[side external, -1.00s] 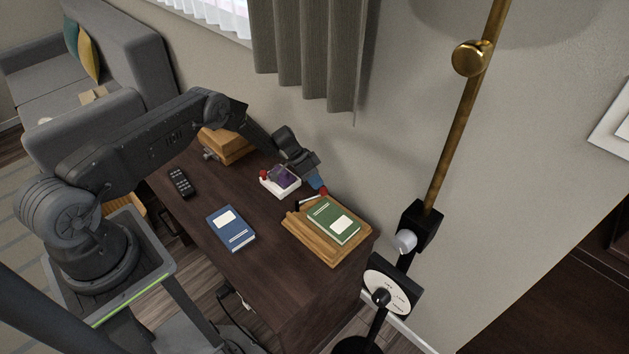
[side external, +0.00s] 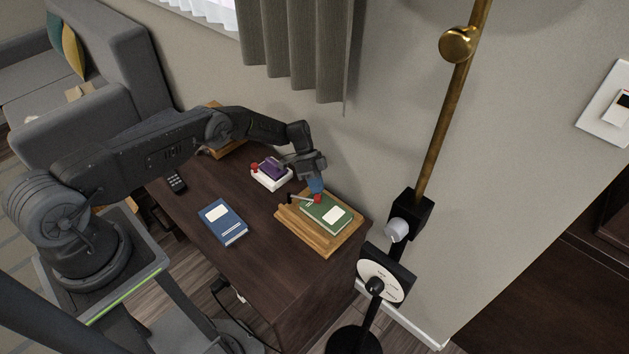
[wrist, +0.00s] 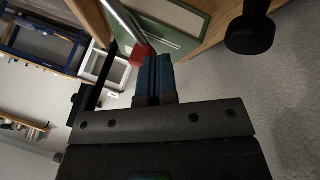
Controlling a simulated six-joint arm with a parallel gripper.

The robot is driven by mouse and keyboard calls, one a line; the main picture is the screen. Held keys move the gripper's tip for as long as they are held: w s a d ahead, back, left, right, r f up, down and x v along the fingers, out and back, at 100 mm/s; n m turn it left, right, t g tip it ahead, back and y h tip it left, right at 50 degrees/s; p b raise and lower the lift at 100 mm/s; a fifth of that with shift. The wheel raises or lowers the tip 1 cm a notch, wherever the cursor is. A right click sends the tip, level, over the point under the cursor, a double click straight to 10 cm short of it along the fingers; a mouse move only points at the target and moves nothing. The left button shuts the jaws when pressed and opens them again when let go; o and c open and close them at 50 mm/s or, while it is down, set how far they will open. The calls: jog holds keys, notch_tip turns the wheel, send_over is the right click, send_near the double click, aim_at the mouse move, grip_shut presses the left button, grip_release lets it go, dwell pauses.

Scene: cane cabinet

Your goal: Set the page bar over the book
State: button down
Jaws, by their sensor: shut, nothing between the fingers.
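The green book (side external: 337,219) with a white label lies on a wooden stand (side external: 332,247) at the right end of the desk. The page bar (side external: 302,198) is a thin light rod with a red knob (side external: 317,199), reaching from the stand's left side across the book's upper-left part. Whether it touches the cover I cannot tell. My gripper (side external: 316,186) is shut and empty, its blue fingertips right above the knob. In the wrist view the fingertips (wrist: 154,76) are beside the red knob (wrist: 142,54), touching or nearly so; the green book (wrist: 175,22) is behind.
A blue book (side external: 223,222) lies on the dark desk left of the stand. A white box with a purple top and red knob (side external: 270,176) stands behind, close to my wrist. A remote (side external: 176,184) lies farther left. A black-and-brass pole (side external: 440,150) rises at right.

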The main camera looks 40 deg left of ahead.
jog(key=shift+s+d+m+g+y, duration=0.3)
jog(key=shift+s+d+m+g, duration=0.35)
jog(key=shift+m, duration=0.55)
jog(key=shift+a, duration=0.2)
jog(key=shift+a, duration=0.7)
jog(key=v, duration=0.7)
jog(key=shift+a+r, duration=0.15)
jog(key=shift+r, duration=0.05)
